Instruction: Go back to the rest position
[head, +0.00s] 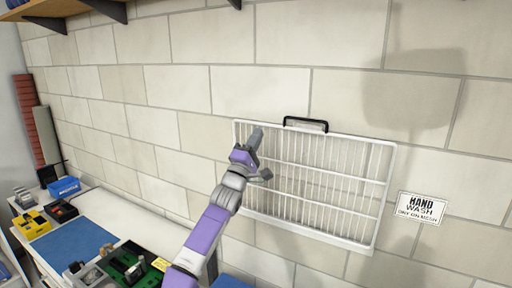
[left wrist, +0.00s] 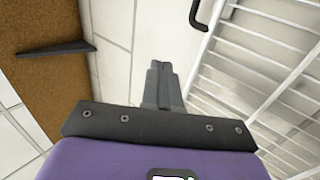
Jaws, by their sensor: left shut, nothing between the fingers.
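My left gripper (head: 256,137) is raised in front of the wall, at the upper left part of a white wire rack (head: 345,235). Its purple and grey arm comes up from the bottom of the head view. In the left wrist view the left gripper (left wrist: 161,72) has its two grey fingers together, with nothing between them. The white wire rack also shows at the right of that view (left wrist: 262,62). I cannot tell whether the fingers touch the rack. My right gripper is not in view.
A black handle (head: 306,125) sits at the rack's top edge. A hand wash sign (head: 422,208) is on the block wall to the right. A white worktop (head: 122,218) at lower left carries a blue mat (head: 73,244), a blue bin (head: 65,187) and several tools. A wooden shelf (head: 60,9) hangs above.

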